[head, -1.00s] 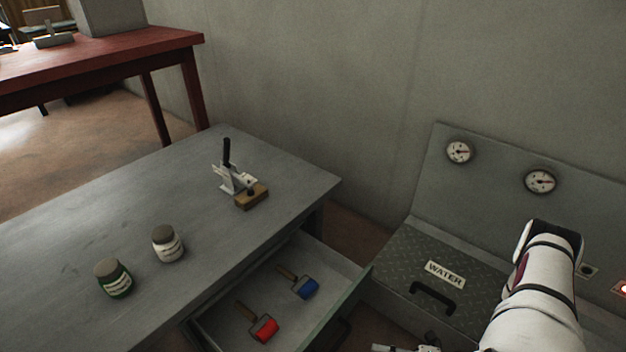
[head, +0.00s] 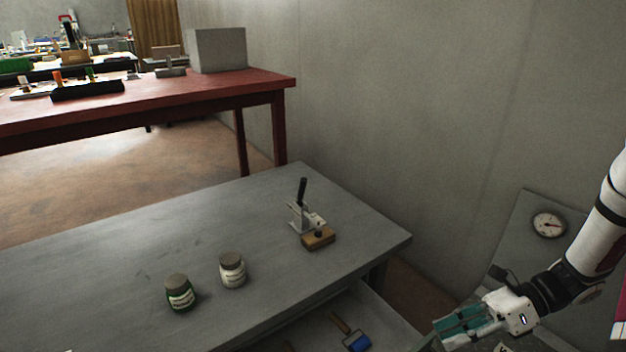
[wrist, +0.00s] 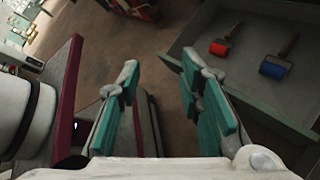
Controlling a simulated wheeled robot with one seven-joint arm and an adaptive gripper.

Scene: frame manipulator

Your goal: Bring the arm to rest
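My gripper (head: 462,324) is at the lower right of the head view, beside the open drawer and in front of the gauge panel. In the wrist view its two teal-padded fingers (wrist: 166,95) stand wide apart with nothing between them. The floor shows through the gap. My arm (head: 590,235) reaches in from the right edge of the head view.
The open drawer (wrist: 187,48) holds a red roller (wrist: 220,47) and a blue roller (wrist: 274,69). The grey table (head: 130,255) bears a green jar (head: 180,293), a white jar (head: 232,270) and a toggle clamp (head: 310,222). A gauge panel (head: 526,220) stands at right.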

